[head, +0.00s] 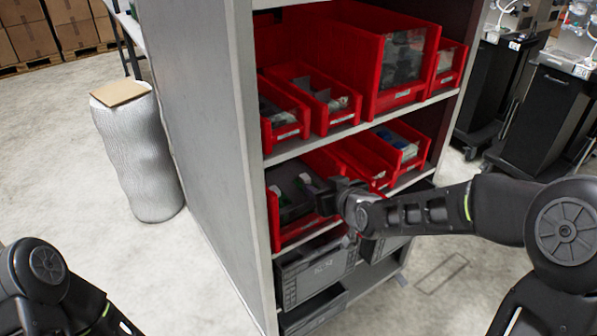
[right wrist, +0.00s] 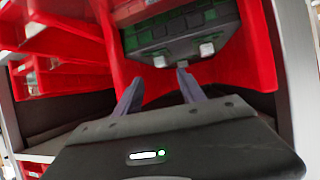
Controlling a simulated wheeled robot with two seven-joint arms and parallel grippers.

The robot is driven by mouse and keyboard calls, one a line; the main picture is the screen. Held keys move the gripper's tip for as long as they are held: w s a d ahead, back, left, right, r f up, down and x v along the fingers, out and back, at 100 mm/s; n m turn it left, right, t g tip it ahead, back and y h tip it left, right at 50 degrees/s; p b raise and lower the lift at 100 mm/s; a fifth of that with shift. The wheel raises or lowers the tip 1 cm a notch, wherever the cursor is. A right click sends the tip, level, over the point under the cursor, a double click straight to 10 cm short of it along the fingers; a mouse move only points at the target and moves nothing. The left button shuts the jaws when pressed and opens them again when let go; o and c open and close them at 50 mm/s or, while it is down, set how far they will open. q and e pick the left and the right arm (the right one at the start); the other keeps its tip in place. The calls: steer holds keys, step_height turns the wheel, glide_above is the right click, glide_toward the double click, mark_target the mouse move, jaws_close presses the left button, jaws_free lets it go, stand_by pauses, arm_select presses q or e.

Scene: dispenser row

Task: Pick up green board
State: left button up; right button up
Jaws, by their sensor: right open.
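Green boards (right wrist: 182,30) show in the right wrist view, seated in a dark holder inside a red bin. They carry small white blocks near the fingertips. In the head view a small green and white bit (head: 305,181) shows in the lower left red bin (head: 291,233), beside my right gripper (head: 322,196). That gripper is open and reaches into the front of this bin. In the right wrist view its two fingers (right wrist: 160,82) point at the boards, with nothing seen between them. I cannot tell whether a fingertip touches a white block. My left gripper is out of view.
The bin stands on a grey shelf unit (head: 205,130) with a side wall at the left. Other red bins (head: 399,65) stand above and to the right. Grey crates (head: 316,272) sit below. A wrapped roll (head: 142,155) stands on the floor at left.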

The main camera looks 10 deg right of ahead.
mark_target(307, 179)
steer(key=shift+w, duration=0.1)
steer(key=shift+s+r, duration=0.1)
steer(key=shift+s, duration=0.1)
steer(key=shift+x, duration=1.35)
steer(key=shift+p+x, duration=0.6)
steer(key=shift+x, duration=2)
steer(key=shift+a, duration=0.1)
steer(key=shift+c, duration=0.5)
jaws_close()
